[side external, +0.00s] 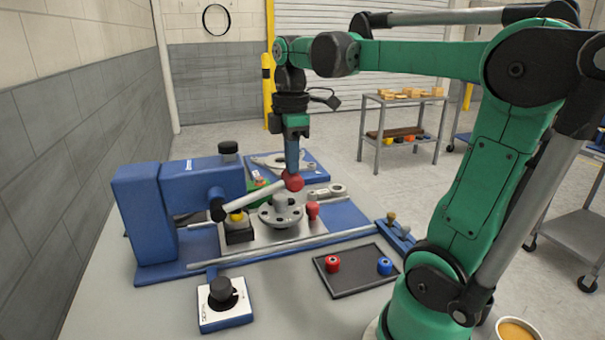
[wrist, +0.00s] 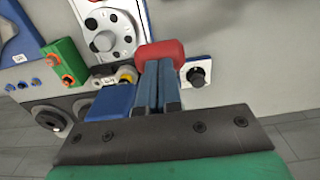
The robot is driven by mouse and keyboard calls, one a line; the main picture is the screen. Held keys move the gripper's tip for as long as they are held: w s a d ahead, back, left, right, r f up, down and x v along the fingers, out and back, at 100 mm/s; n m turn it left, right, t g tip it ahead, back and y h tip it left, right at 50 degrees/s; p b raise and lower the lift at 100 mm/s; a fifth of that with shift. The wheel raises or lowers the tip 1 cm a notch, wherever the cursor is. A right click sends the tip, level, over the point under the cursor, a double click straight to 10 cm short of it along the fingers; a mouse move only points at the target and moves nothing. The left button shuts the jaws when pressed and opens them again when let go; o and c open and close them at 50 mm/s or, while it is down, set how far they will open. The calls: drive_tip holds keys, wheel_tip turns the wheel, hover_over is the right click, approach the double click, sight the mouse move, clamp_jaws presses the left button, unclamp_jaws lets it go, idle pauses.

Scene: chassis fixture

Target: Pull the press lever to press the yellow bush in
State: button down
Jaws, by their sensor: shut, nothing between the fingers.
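The blue press (side external: 165,210) stands at the left of the bench in the side view. Its silver lever (side external: 255,198) slopes up to the right from a dark pivot and ends in a red knob (side external: 293,181). The yellow bush (side external: 236,216) sits on a dark block beside the pivot, partly hidden by the lever. My gripper (side external: 292,172) points down with its tips at the red knob. In the wrist view my gripper's fingers (wrist: 160,75) are together, and the red knob (wrist: 160,50) shows just beyond them. I cannot tell whether they touch it.
A grey round flanged part (side external: 280,212) stands below the knob, with a red part (side external: 313,210) beside it. A dark tray (side external: 357,283) with a red and a blue bush lies in front. A white-topped dial box (side external: 224,303) sits at front left. A long rail (side external: 290,247) crosses the fixture's front.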

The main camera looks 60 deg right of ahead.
drive_tip(key=shift+f, duration=0.35)
drive_tip(key=shift+s+d+f, duration=0.1)
drive_tip(key=shift+f, duration=0.45)
idle(0.4)
drive_tip(key=shift+s+d+f, duration=0.1)
drive_tip(key=shift+f, duration=0.55)
drive_tip(key=shift+r, duration=0.1)
drive_tip(key=shift+w+a+r, duration=0.2)
drive_tip(key=shift+r, duration=1.4)
drive_tip(key=shift+w+a+r, duration=0.15)
drive_tip(key=shift+r, duration=1.45)
drive_tip(key=shift+w+a+r, duration=0.2)
drive_tip(key=shift+r, duration=1.4)
